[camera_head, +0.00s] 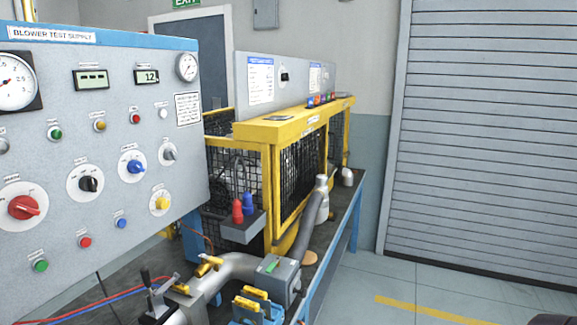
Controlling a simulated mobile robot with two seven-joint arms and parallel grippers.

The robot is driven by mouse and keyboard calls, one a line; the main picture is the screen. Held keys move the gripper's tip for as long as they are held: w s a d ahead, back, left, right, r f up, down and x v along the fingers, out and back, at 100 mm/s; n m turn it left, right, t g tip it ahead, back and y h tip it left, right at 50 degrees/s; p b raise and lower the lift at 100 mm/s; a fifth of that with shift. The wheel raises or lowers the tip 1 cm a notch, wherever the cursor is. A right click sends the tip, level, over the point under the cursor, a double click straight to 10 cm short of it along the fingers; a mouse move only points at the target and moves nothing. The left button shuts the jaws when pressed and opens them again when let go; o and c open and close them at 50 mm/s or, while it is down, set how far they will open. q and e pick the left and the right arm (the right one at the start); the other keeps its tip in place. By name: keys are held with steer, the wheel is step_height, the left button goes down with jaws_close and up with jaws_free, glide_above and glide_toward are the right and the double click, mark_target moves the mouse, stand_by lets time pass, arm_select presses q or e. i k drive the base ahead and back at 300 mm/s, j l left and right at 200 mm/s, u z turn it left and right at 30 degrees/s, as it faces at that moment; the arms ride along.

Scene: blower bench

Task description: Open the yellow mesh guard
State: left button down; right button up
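The yellow mesh guard (264,131) stands on the bench in the middle of the view, a yellow frame with black mesh panels. Its long mesh side (303,168) faces right and looks shut, with the panel in line with the frame. A small dark label or plate (279,117) lies on its flat yellow top. The blower parts behind the mesh are only partly visible. Neither of my grippers is in view.
The blower test supply panel (110,115) fills the left. A grey pipe with a valve box (283,275) and a grey hose (308,225) lie before the guard. Red and blue connectors (243,208) sit at its near corner. Open floor (400,285) lies right, before a roller shutter (490,130).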

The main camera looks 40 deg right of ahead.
mark_target(279, 228)
steer(key=k+l, duration=0.15)
steer(key=l, duration=0.15)
steer(key=k+l, duration=0.1)
steer(key=l, duration=0.25)
steer(key=k+l, duration=0.1)
steer(key=l, duration=0.35)
steer(key=l+u, duration=0.1)
steer(key=l, duration=1.2)
steer(key=i+l, duration=0.1)
steer(key=l, duration=0.45)
steer(key=i+l+u, duration=0.15)
steer(key=l, duration=1)
steer(key=i+l, duration=0.15)
steer(key=l, duration=0.3)
steer(key=i+l+u, duration=0.1)
steer(key=l, duration=0.3)
steer(key=i+l, duration=0.15)
steer(key=l, duration=0.3)
steer(key=i+l+u, duration=0.1)
steer(key=l, duration=0.3)
